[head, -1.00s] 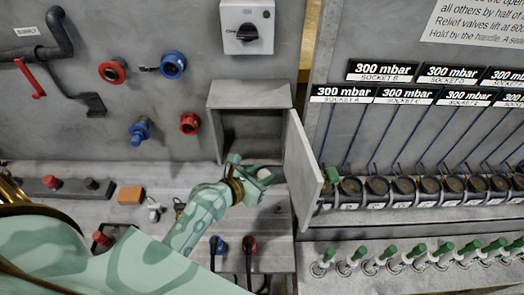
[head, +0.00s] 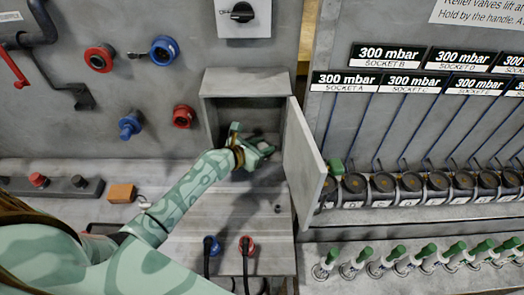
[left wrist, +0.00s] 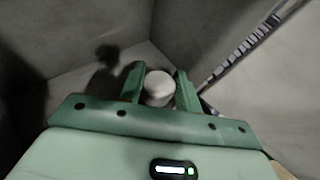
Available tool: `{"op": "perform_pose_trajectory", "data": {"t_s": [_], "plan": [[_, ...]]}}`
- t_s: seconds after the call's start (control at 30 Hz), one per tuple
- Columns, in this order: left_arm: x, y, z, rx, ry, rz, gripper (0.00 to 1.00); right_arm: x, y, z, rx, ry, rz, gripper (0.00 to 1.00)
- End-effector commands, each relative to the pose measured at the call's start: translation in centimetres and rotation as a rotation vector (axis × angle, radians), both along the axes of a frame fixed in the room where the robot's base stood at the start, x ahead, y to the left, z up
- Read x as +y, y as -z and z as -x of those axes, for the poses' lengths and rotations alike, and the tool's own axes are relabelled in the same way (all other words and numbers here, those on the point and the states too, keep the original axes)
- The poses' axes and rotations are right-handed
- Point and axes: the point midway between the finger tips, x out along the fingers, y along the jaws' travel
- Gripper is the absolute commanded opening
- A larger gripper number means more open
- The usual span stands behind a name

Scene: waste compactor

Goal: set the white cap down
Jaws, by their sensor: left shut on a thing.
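The white cap (left wrist: 158,88) shows in the left wrist view as a small pale round piece between the two green fingers. My left gripper (left wrist: 159,85) is shut on it. In the head view my left gripper (head: 256,150) reaches into the mouth of the open grey cabinet (head: 247,85), just above the bench. The cap cannot be made out clearly in the head view. The wrist view shows grey inner walls and a pale floor beyond the fingers, with a dark shadow to the left. My right gripper is not in view.
The cabinet's open door (head: 307,160) stands just right of my gripper. An orange block (head: 122,193) lies on the bench at left. Blue (head: 211,245) and red (head: 247,245) plugs with cables are below. A row of green-topped valves (head: 397,253) stands at right.

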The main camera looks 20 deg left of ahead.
Motion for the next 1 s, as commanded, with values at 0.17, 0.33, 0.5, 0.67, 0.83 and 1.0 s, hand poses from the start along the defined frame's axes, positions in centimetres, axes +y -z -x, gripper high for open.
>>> {"op": "perform_pose_trajectory", "data": {"t_s": [0.17,0.33,0.5,0.67,0.83,1.0], "plan": [[0.2,0.8,-0.4,0.0,-0.001,0.0,0.12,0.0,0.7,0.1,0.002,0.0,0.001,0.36],[0.2,0.7,-0.3,0.0,0.0,0.0,0.39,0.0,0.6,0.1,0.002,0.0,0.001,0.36],[0.2,0.6,-0.3,0.0,0.0,0.0,0.55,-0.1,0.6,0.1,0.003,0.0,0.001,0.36],[0.2,0.6,-0.3,-0.001,0.0,0.0,0.55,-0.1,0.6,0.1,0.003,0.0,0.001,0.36],[0.7,-0.2,1.1,-0.001,0.0,0.001,0.55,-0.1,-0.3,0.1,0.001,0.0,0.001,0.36],[1.9,-1.8,4.6,0.001,-0.001,-0.002,0.55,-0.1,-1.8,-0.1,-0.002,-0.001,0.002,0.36]]}}
